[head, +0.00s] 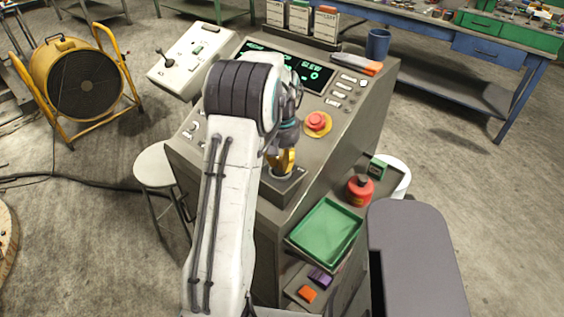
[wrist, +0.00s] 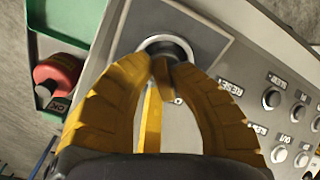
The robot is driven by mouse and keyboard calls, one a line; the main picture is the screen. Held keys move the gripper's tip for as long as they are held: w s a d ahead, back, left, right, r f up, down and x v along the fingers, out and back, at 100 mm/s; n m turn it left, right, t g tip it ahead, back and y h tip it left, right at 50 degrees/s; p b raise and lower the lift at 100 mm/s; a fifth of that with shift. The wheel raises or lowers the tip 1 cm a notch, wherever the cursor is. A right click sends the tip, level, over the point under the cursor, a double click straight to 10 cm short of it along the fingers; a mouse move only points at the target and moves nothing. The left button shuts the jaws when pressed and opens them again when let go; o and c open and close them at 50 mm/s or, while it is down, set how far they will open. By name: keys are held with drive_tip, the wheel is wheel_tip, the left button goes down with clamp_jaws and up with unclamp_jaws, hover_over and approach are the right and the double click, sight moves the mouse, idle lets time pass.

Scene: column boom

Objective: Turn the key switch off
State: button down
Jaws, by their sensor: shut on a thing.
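The key switch (wrist: 168,42) shows in the wrist view as a round silver collar on a dark square plate, at top centre. My gripper (wrist: 162,68) has its two yellow fingers closed together at the collar, shut on the key. The key is mostly hidden between the fingertips, so I cannot tell which way it points. In the head view my gripper (head: 283,163) reaches down to the raised switch box (head: 284,188) at the near right of the console (head: 335,140). My arm covers part of the console there.
A red emergency button (head: 317,122) on a yellow base stands behind my gripper. Labelled push buttons (wrist: 281,120) lie to the right in the wrist view. A green tray (head: 325,232) and a red canister (head: 360,188) sit low at the console's right. A stool (head: 157,166) stands left.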

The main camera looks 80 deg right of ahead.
drive_tip(key=shift+f, duration=0.1)
drive_tip(key=c, duration=1.1)
unclamp_jaws()
wheel_tip(320, 180, up, 12)
drive_tip(key=shift+r, duration=0.1)
idle(0.4)
